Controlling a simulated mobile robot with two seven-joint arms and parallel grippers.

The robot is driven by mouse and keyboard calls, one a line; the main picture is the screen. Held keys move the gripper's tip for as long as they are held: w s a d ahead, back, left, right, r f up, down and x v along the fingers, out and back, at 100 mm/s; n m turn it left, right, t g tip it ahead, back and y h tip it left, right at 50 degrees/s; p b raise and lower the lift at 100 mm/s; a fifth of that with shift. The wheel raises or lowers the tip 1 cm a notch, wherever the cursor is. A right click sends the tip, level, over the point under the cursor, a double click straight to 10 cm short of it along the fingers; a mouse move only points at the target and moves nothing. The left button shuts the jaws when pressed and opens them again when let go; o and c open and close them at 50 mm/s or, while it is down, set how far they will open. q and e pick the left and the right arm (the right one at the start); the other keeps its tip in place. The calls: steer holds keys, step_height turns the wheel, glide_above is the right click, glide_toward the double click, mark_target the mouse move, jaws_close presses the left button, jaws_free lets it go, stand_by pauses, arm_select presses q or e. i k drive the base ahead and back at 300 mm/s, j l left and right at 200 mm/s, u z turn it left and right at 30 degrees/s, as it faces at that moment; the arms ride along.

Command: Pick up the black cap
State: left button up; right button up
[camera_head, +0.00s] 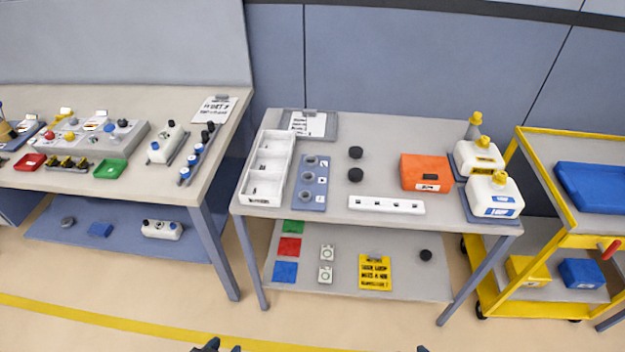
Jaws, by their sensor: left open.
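Two round black caps, the far one (355,152) and the near one (355,175), sit apart on the middle of the centre table's top. A third dark round piece (426,255) lies on the shelf below. I cannot tell which of these is the task's cap. My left gripper (222,347) shows only as dark fingertips at the bottom edge; it is open, in front of the table and away from the caps. Only a small dark tip of my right gripper (422,348) shows at the bottom edge, so its jaws are hidden.
The centre table (390,235) also holds a white divided tray (268,168), a blue-grey plate (311,183), a white strip (386,204), an orange box (425,172) and white jugs (493,195). A yellow cart (560,240) stands right, a workbench (150,185) left. Floor in front is clear.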

mark_target(355, 152)
steer(key=i+l+u, duration=0.3)
steer(key=i+u, duration=0.15)
steer(key=i+l+u, duration=0.5)
steer(key=i, duration=0.05)
